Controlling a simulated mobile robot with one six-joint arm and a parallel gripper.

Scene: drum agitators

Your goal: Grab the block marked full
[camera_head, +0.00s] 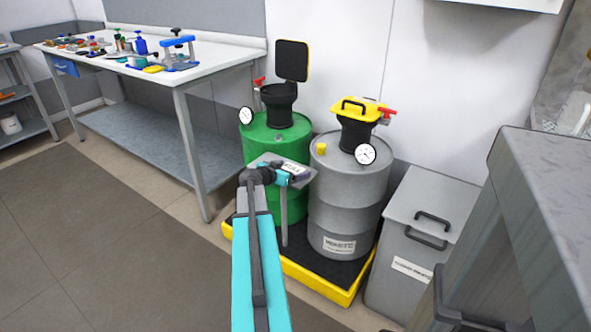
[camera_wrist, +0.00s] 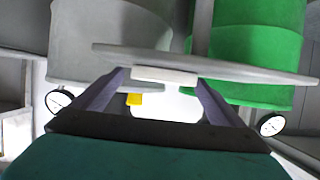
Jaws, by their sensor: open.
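A small white block (camera_head: 294,170) with dark marking lies on a small grey stand (camera_head: 265,158) in front of the drums. The marking is too small to read. In the wrist view the block (camera_wrist: 165,76) shows as a pale bar at the edge of the stand's plate (camera_wrist: 230,63). My gripper (camera_head: 284,178) is at the stand beside the block. In the wrist view my gripper (camera_wrist: 162,84) is open, with one finger on each side of the block. I cannot tell whether either finger touches it.
Behind the stand are a green drum (camera_head: 262,146) with its funnel lid raised and a grey drum (camera_head: 345,195) with a yellow lid shut. Both are on a yellow-rimmed pallet (camera_head: 318,282). A grey bin (camera_head: 415,255) is at right. A cluttered workbench (camera_head: 225,58) is at left; floor there is clear.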

